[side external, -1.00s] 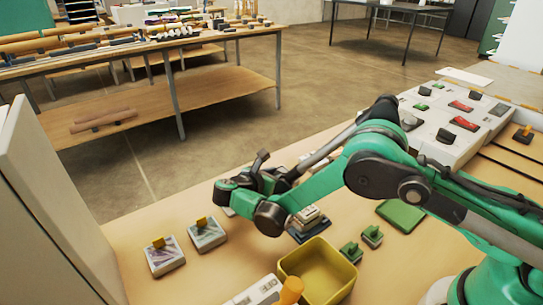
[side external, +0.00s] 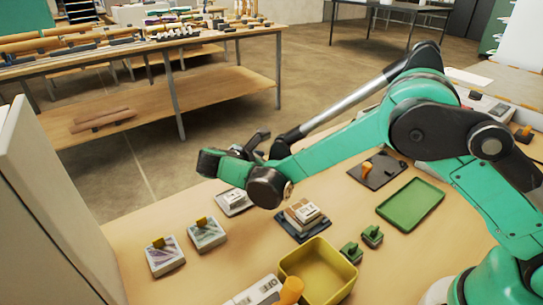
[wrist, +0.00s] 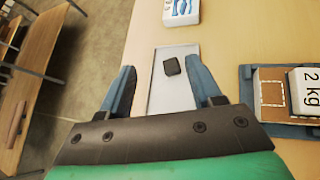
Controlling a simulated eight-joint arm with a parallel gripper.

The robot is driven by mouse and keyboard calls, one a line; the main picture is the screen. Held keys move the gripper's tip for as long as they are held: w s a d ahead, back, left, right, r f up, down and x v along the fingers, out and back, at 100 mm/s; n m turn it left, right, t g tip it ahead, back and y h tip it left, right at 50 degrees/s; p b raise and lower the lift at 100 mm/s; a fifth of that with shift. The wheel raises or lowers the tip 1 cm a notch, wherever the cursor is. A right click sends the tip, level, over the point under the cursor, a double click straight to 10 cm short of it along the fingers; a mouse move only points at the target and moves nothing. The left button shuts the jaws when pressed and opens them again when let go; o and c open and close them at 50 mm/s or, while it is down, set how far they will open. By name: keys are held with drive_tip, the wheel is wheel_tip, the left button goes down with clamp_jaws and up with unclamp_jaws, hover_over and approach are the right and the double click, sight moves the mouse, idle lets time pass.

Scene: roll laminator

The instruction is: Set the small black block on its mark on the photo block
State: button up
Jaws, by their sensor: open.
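In the wrist view, the small black block (wrist: 172,66) lies on a pale grey plate (wrist: 172,98). My gripper (wrist: 160,67) is open, its two blue fingers apart on either side of the plate. The black block shows between them, nearer the right finger, with nothing held. To the right, a brown-topped block (wrist: 272,92) with a dashed outline on it sits on a blue base (wrist: 245,87); a white "2 kg" weight (wrist: 307,90) is at its right. That stack (side external: 304,211) also shows right of my gripper in the side view, where the black block cannot be made out.
A white block with blue marking (wrist: 181,10) lies beyond the plate. Two picture blocks with yellow tabs (side external: 165,256) (side external: 206,233) stand at the left. A yellow bin (side external: 318,283), green pieces (side external: 352,252) and a green tray (side external: 411,204) are at the right. Floor lies past the table edge.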

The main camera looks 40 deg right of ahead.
drive_tip(key=s+d+r+m+t+y, duration=0.1)
drive_tip(key=s+r+m+y, duration=0.3)
drive_tip(key=s+m, duration=0.4)
drive_tip(key=s+d+r+m+t+y, duration=0.2)
drive_tip(key=s+d+r+m+y, duration=0.2)
drive_tip(key=m, duration=0.6)
drive_tip(key=s+y, duration=0.2)
drive_tip(key=s, duration=0.1)
drive_tip(key=shift+s+r+m+y, duration=0.2)
drive_tip(key=shift+s+m+y, duration=0.15)
drive_tip(key=shift+m+y, duration=0.05)
drive_tip(key=shift+s+a+f+m, duration=0.1)
drive_tip(key=shift+s+m, duration=0.05)
drive_tip(key=shift+m, duration=0.15)
drive_tip(key=shift+c, duration=1)
